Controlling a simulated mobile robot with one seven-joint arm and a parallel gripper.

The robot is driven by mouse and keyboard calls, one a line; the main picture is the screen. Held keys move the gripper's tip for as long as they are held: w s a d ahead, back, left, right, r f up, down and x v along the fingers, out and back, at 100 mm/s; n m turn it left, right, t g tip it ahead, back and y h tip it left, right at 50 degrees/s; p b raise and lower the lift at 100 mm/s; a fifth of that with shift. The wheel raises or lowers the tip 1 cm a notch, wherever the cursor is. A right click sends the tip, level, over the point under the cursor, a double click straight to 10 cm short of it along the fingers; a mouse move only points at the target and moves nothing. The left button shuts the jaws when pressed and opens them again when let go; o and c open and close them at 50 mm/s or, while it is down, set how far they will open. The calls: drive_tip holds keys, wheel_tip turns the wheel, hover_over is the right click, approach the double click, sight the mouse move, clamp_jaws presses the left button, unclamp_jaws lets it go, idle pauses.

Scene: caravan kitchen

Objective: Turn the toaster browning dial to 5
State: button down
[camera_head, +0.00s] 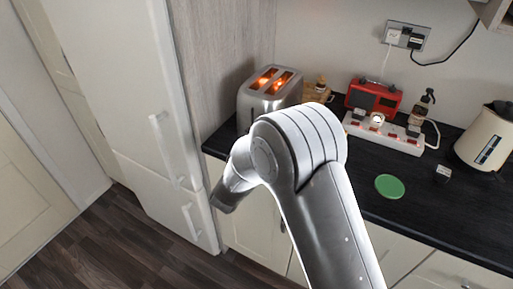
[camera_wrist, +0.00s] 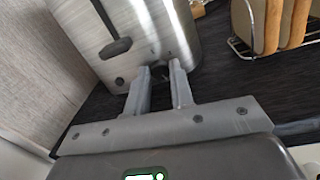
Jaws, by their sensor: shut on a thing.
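The silver toaster (camera_head: 256,107) stands on the dark worktop in the head view, its two slots glowing orange. In the wrist view its brushed-metal end (camera_wrist: 88,35) fills the upper left, with a dark lever slot and a small round button low down. My gripper (camera_wrist: 161,68) reaches the lower edge of that end, its two fingers a short gap apart. It is shut on the browning dial, which is mostly hidden between the fingertips, so the dial's setting cannot be read. In the head view my arm hides the gripper and the dial.
A wire rack (camera_wrist: 270,45) with wooden boards or slices stands right of the toaster. A red radio (camera_head: 374,96), a white socket strip (camera_head: 400,139), a cream kettle (camera_head: 484,138) and a green disc (camera_head: 389,186) are further right. A tall white fridge (camera_head: 112,85) stands at left.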

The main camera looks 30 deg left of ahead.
drive_tip(key=c, duration=1.3)
unclamp_jaws()
drive_tip(key=shift+o, duration=0.2)
drive_tip(key=s, duration=1)
drive_tip(key=shift+s+d+f, duration=0.2)
drive_tip(key=shift+s+d, duration=0.2)
